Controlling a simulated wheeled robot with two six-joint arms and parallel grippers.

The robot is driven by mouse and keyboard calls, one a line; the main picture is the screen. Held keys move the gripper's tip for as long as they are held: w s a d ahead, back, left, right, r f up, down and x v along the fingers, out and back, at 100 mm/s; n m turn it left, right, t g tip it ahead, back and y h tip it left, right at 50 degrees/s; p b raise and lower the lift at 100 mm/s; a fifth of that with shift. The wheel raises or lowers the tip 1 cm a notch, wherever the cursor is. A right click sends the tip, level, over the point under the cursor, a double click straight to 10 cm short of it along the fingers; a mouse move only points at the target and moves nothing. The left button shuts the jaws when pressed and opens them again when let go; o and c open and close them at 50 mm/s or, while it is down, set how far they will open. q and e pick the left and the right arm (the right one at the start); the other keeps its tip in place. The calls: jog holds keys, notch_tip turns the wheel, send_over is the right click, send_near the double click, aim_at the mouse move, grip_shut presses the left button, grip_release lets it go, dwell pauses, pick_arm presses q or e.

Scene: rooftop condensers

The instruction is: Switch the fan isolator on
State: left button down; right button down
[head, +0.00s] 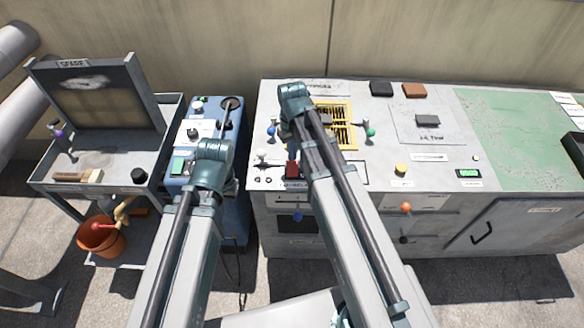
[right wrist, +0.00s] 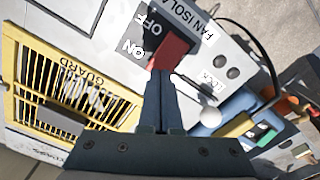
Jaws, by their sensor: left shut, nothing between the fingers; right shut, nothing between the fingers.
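The handle lies close to the ON lettering. In the head view the red handle (head: 292,169) is at the front left of the grey bench. My right gripper (right wrist: 162,73) is shut and empty, its tips right at the red handle; I cannot tell whether they touch. In the head view it is partly covered by its own arm. My left wrist is above the blue cabinet; its gripper is hidden behind the arm.
A yellow fan guard (head: 345,118) lies behind the handle, and a white knob (right wrist: 187,116) is close to my right fingers. Coloured knobs crowd the bench's left part. The green mat (head: 505,125) is mostly bare. A grey trolley (head: 160,160) stands left of the blue cabinet (head: 236,205).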

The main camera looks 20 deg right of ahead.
aim_at(292, 163)
jog(key=shift+f+b, duration=1)
jog(key=shift+f, duration=0.05)
dwell(0.7)
jog(key=shift+r, duration=0.2)
notch_tip(292, 163, up, 7)
jog(key=p, duration=0.7)
jog(key=shift+f, duration=0.1)
jog(key=s+a+r+n+h+p, duration=0.1)
jog(key=s+a+r+p, duration=0.1)
jog(key=s+a, duration=0.8)
jog(key=s, duration=0.4)
jog(key=shift+s+a+r, duration=0.2)
jog(key=shift+a+r, duration=0.05)
